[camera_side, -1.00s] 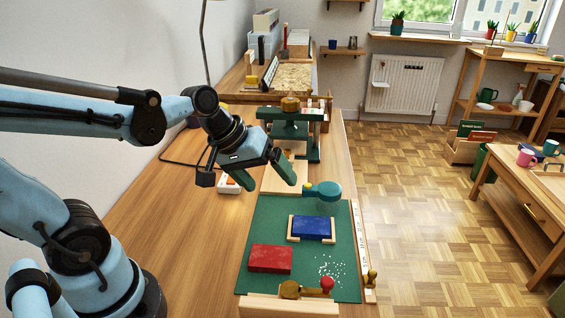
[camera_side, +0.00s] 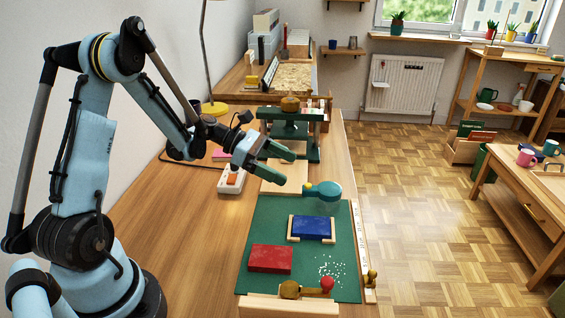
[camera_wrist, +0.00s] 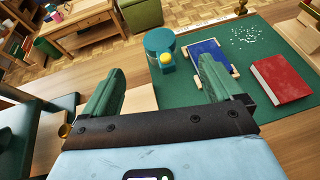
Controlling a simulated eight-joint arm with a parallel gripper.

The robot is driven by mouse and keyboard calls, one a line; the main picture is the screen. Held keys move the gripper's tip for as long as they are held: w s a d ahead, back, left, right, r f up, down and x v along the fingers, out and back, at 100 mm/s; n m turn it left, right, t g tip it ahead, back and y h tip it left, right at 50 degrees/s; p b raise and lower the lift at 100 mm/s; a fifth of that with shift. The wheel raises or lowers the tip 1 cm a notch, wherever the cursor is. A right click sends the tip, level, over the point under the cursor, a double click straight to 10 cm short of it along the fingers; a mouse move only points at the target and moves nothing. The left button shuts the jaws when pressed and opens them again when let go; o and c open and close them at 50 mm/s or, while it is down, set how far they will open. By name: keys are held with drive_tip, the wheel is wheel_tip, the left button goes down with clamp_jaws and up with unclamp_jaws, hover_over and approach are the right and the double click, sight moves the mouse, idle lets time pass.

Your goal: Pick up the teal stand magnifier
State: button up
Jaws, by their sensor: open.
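The teal stand magnifier (camera_side: 328,192) stands at the far edge of the green mat, with a yellow knob on its left side. In the wrist view the magnifier (camera_wrist: 160,42) is beyond my fingertips, roughly midway between them, with its yellow knob facing me. My gripper (camera_side: 285,164) is open and empty, left of the magnifier and apart from it. In the wrist view my gripper's two green fingers (camera_wrist: 158,80) are spread wide.
The green mat (camera_side: 262,225) carries a blue book (camera_side: 313,228) in a wooden holder and a red book (camera_side: 270,259). A green press (camera_side: 291,130) stands behind my gripper. A white switch box (camera_side: 231,181) lies left.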

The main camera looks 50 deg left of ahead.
sight(328, 187)
drive_tip(key=x, duration=1.2)
drive_tip(key=shift+w, duration=0.15)
drive_tip(key=shift+a, duration=0.1)
drive_tip(key=c, duration=1.3)
drive_tip(key=shift+o, duration=0.2)
drive_tip(key=shift+r, duration=0.15)
